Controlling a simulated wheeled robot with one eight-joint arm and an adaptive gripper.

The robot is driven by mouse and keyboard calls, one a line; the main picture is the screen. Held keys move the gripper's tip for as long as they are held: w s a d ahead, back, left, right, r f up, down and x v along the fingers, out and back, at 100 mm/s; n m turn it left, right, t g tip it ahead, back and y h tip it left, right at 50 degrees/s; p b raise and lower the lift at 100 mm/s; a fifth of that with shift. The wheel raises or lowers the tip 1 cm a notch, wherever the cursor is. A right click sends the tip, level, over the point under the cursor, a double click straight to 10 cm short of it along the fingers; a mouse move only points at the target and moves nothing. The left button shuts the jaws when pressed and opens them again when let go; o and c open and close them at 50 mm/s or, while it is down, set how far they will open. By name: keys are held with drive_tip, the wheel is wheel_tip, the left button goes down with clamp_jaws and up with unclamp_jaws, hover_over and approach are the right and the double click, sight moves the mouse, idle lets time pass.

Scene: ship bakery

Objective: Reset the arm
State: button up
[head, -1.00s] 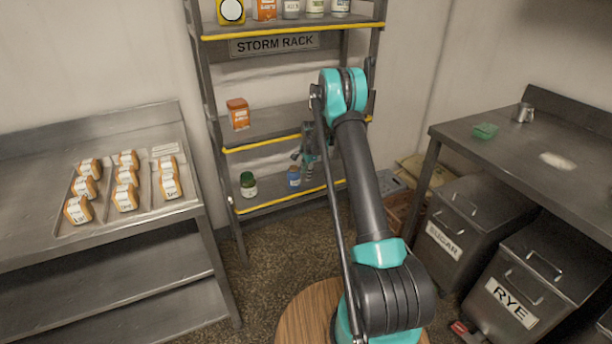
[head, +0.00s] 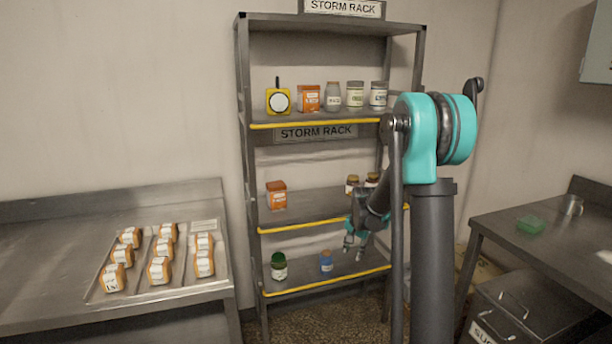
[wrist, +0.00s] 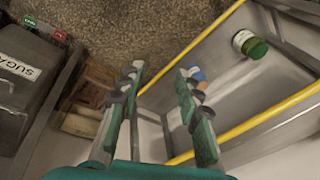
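My gripper (head: 354,250) hangs fingers-down before the right part of the storm rack (head: 258,200), near its lowest visible shelf. In the wrist view the two fingers of my gripper (wrist: 160,72) stand apart with nothing between them. A blue jar (head: 326,262) stands on that shelf just left of the gripper; in the wrist view the blue jar (wrist: 197,75) is partly hidden behind the right finger. A green-lidded jar (head: 278,267) stands farther left on the same shelf and also shows in the wrist view (wrist: 249,44).
An orange box (head: 276,195) and two jars are on the middle shelf, with several containers above. A tray (head: 215,282) of packaged loaves lies on the left counter. The right counter (head: 500,222) holds a green item (head: 531,225) and metal cup (head: 571,205); bins stand below.

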drive_tip(key=s+d+n+t, duration=0.1)
drive_tip(key=s+n, duration=0.7)
drive_tip(key=s, duration=2.5)
drive_tip(key=shift+d+r, duration=0.35)
drive_tip(key=shift+d, duration=0.1)
drive_tip(key=shift+w, duration=0.1)
